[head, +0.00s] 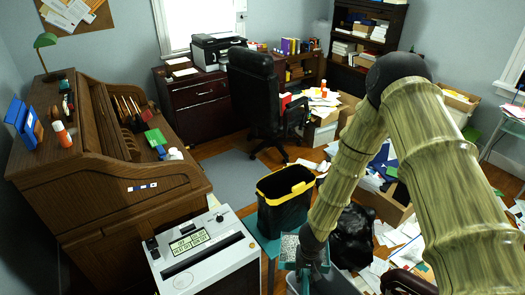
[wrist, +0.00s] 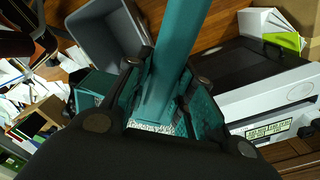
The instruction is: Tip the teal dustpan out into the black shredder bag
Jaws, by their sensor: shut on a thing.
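My gripper (head: 312,256) is shut on the handle of the teal dustpan (head: 289,246); in the wrist view the handle (wrist: 180,50) runs up between the fingers. Pale shredded bits (wrist: 152,128) lie in the pan. In the head view the pan is in front of a black open-topped container with a yellow rim (head: 284,212). A shiny dark bag (head: 352,240) stands on the floor right of that container, partly behind my arm. I cannot tell which of these two is the shredder bag. Neither is clear in the wrist view.
A white machine with a display (head: 195,250) stands left of the pan. A grey bin (wrist: 103,42) sits close by, mostly hidden in the head view. A rolltop desk (head: 95,180) fills the left. Papers and boxes litter the floor at right; the grey mat (head: 222,177) is clear.

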